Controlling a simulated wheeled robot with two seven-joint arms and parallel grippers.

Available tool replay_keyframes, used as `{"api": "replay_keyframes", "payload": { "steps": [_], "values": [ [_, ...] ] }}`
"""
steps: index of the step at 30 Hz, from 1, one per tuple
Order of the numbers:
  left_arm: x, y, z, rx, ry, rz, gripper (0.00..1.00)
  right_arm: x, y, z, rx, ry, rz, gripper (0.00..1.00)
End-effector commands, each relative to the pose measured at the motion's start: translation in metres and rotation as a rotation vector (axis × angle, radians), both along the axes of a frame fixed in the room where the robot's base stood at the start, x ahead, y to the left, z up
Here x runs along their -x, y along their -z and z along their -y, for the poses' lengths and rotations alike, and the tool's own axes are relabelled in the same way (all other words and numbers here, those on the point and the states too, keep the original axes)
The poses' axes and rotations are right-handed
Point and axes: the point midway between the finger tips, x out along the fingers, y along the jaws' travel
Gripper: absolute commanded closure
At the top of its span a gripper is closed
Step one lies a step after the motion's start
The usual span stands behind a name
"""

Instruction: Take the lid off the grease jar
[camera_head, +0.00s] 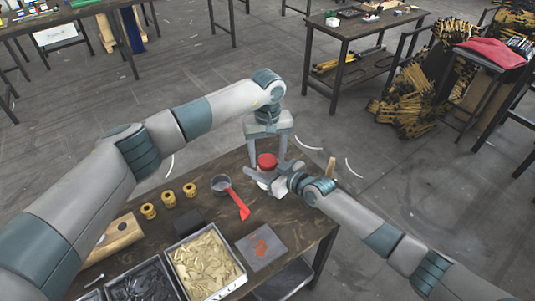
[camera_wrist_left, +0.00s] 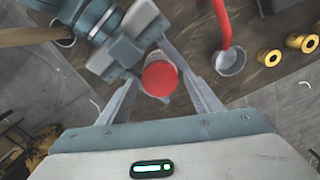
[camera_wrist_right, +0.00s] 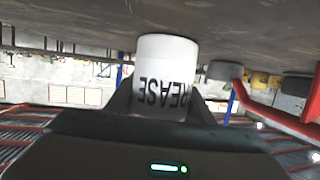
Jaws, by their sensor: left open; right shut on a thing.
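The white grease jar (camera_wrist_right: 166,75) stands on the workbench, its lettering upside down in the right wrist view. My right gripper (camera_wrist_right: 160,108) is shut on the jar's sides. Its red round lid (camera_head: 266,161) sits on top and also shows in the left wrist view (camera_wrist_left: 159,78). My left gripper (camera_head: 267,149) is open and points down over the lid. In the left wrist view its fingers stand on either side of the lid, with gaps visible. Most of the jar's body is hidden by my right gripper in the head view.
The bench's right edge is close to the jar.

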Motion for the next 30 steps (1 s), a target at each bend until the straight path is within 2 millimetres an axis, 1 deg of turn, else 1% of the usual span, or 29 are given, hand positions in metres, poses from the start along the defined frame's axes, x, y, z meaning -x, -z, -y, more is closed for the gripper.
{"api": "replay_keyframes", "payload": {
  "steps": [1,2,3,6,13,17,20,30],
  "values": [
    [0.0001,0.0,0.0,0.0,0.0,0.0,0.46,-0.0001,0.0001,0.0003,0.0,0.0,0.0,1.0],
    [0.0001,-0.0001,0.0,0.0,0.0,0.0,0.53,-0.0001,0.0001,0.0003,0.0,0.0,0.0,1.0],
    [0.0001,-0.0001,0.0,0.0,0.0,0.0,0.62,-0.0001,0.0001,0.0003,0.0,0.0,0.0,1.0],
    [0.0001,-0.0001,0.0,0.0,0.0,0.0,0.83,-0.0001,0.0001,0.0003,0.0,0.0,0.0,1.0],
    [0.0001,-0.0002,-0.0001,0.0,-0.009,0.0,0.84,-0.0001,0.0001,0.0003,0.0,0.0,0.0,1.0],
    [0.0002,-0.0003,-0.0003,-0.001,-0.08,-0.001,0.84,-0.0001,0.0001,0.0003,0.0,0.0,0.0,1.0],
    [0.0003,-0.0002,-0.0005,-0.001,-0.19,-0.001,0.84,-0.0002,0.0,0.0003,0.0,0.001,0.0,1.0],
    [0.0004,-0.0005,-0.0004,0.0,-0.691,-0.001,0.84,-0.0003,0.0001,0.0004,0.0,0.001,0.0,1.0]
  ]
}}
